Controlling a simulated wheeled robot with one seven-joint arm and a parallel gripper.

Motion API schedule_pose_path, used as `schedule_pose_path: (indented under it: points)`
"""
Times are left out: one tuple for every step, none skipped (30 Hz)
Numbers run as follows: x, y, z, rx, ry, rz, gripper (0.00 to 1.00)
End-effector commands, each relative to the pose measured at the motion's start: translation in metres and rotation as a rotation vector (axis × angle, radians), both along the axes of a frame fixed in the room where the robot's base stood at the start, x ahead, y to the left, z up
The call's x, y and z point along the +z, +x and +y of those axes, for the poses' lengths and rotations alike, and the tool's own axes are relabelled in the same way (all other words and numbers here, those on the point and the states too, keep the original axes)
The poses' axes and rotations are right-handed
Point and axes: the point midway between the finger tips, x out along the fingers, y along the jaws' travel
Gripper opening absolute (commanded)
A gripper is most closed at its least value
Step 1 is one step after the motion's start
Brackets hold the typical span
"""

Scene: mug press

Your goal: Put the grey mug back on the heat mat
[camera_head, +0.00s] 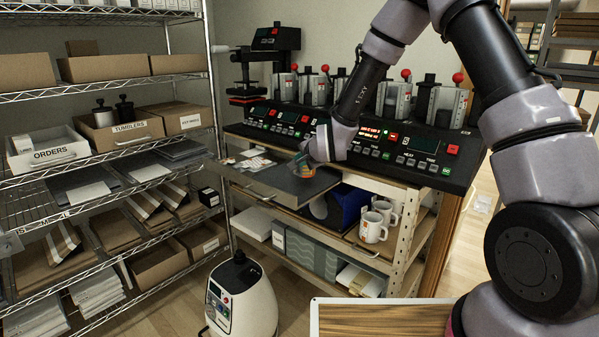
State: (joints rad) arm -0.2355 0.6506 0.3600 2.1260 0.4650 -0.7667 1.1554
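My arm reaches from the right to the press bench, and my gripper (303,171) is low over the dark grey flat mat (278,184) at the bench's front. The gripper is small and partly hidden by my wrist, so I cannot tell whether its fingers are open or hold anything. A patch of teal and orange shows at the fingers. I cannot make out a grey mug for certain. Whether the dark mat is the heat mat is not certain.
Several presses with red knobs and control panels (405,142) line the bench back. White printed mugs (372,227) stand on the shelf below. A wire rack (100,200) with boxes is at left. A white rounded machine (240,298) stands on the floor in front.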

Motion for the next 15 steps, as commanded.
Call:
schedule_pose_path:
  points:
    - [-0.01,-0.001,0.0,0.0,-0.001,0.005,0.0]
    - [-0.014,-0.001,0.0,-0.001,-0.001,0.004,0.0]
    - [-0.021,-0.001,0.0,0.0,-0.001,0.006,0.0]
    - [-0.026,0.0,0.0,-0.001,-0.002,0.005,0.0]
    - [-0.029,0.0,0.0,0.0,-0.001,0.003,0.0]
    - [-0.032,0.0,0.0,0.0,-0.001,0.003,0.0]
    - [-0.033,0.0,0.0,0.0,0.0,0.002,0.0]
    - [-0.033,0.0,0.0,-0.001,0.0,0.001,0.0]
    - [-0.032,0.0,0.0,0.0,-0.001,0.001,0.0]
    - [-0.032,0.0,0.0,0.0,-0.001,0.001,0.0]
    - [-0.032,0.0,0.0,0.0,-0.001,0.001,0.0]
    - [-0.032,0.0,0.0,0.0,-0.001,0.001,0.0]
    - [-0.032,0.0,0.0,0.0,-0.001,0.001,0.0]
    - [-0.032,0.0,0.0,0.0,-0.001,0.001,0.0]
    - [-0.033,0.0,0.0,0.0,-0.001,0.001,0.0]
